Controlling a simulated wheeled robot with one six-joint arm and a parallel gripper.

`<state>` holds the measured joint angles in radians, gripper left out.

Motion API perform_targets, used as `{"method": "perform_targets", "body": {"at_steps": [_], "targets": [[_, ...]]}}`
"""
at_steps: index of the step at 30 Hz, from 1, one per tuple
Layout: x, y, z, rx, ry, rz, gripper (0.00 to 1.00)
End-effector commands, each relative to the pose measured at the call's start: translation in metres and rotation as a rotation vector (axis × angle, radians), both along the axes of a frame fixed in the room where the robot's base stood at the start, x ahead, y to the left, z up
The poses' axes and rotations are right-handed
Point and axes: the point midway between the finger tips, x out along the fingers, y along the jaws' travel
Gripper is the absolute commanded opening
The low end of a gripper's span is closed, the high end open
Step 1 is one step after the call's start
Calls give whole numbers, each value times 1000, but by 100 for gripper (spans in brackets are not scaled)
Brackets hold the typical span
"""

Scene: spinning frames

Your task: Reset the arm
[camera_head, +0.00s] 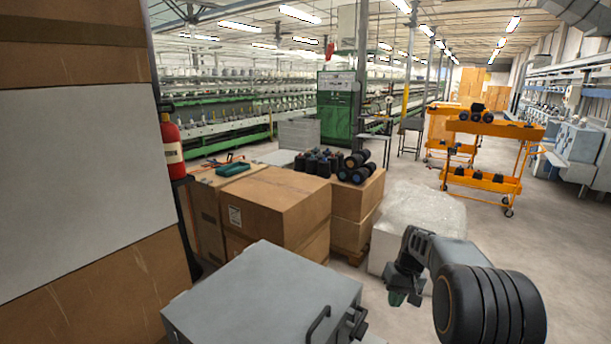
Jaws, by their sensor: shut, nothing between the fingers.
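My arm shows at the lower right of the head view, bent with its wrist turned downward. My gripper (397,297) is at its end, pointing down, with its fingers shut and nothing between them. It hangs in front of the white wrapped bundle and to the right of the grey metal box (262,290) with dark handles. I see a gap in the picture between my gripper and the grey box.
Cardboard boxes (275,202) stand behind the grey box, with dark spools (352,167) on one. A white wrapped bundle (425,218) sits behind my arm. An orange cart (483,182) stands on the right. A red extinguisher (172,148) is at left. Floor at right is clear.

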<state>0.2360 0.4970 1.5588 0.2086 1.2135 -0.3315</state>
Motion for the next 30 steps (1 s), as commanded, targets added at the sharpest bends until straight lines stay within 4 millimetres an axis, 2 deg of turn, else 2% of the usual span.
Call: {"method": "perform_targets", "body": {"at_steps": [1, 3, 9, 12, 15, 18, 21, 25, 30], "targets": [[-23, 9, 12, -39, -15, -33, 0], [-52, 19, 22, -88, -41, -79, 0], [-136, 44, 41, -182, -147, -136, 0], [-172, 53, 45, -207, -203, -126, 0], [-199, 61, 48, -220, -255, -96, 0], [-218, 67, 52, -223, -297, -70, 0], [-225, 71, 61, -221, -346, -58, 0], [-227, 76, 74, -217, -398, -49, 0], [-227, 79, 78, -214, -413, -39, 0]]}}
